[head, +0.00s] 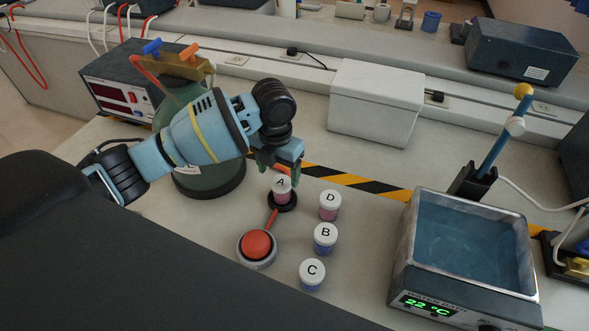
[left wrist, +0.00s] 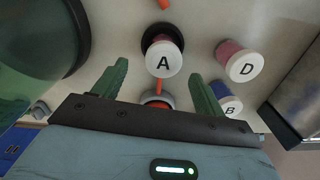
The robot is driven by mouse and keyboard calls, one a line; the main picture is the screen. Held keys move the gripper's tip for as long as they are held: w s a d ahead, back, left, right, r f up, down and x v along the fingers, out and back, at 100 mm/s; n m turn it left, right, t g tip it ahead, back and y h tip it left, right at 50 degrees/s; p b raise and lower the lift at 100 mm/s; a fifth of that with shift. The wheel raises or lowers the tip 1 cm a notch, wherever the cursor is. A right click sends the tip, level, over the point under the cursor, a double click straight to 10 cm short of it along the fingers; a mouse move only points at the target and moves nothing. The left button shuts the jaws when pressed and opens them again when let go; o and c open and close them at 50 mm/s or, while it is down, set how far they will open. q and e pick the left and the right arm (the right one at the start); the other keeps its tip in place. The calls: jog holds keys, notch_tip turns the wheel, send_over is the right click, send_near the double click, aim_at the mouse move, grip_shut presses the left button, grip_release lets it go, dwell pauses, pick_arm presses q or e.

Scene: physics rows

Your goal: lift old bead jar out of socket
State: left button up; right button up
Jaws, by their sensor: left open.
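The jar lettered A (head: 282,190), with a white lid and pink contents, stands upright in a round black socket (head: 285,205) on the bench. In the left wrist view jar A (left wrist: 163,58) lies just beyond the space between my fingertips, with the black socket (left wrist: 151,34) around its base. My left gripper (head: 279,170) is open and empty, its green fingers close to the jar's lid. I see no contact with the jar. My right gripper is not in view.
Jars D (head: 329,206), B (head: 325,239) and C (head: 312,275) stand to the right and front. A red button (head: 256,245) is in front, a green vessel (head: 212,180) at left. A water bath (head: 400,275) stands right; a white box (head: 375,105) is behind.

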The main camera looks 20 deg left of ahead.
aim_at(281, 182)
pick_arm(q)
jog(key=shift+w+a+r, duration=0.1)
jog(key=shift+w+r, duration=0.05)
jog(key=shift+w, duration=0.05)
jog(key=shift+s, duration=0.25)
jog(key=shift+f, duration=0.5)
jog(key=shift+w+d+f, duration=0.1)
jog(key=shift+d+f, duration=0.05)
jog(key=shift+f, duration=1.55)
jog(key=shift+w+d+f, duration=0.1)
jog(key=shift+d+f, duration=0.05)
jog(key=shift+f, duration=1.5)
jog(key=c, duration=1.1)
jog(key=shift+r, duration=0.1)
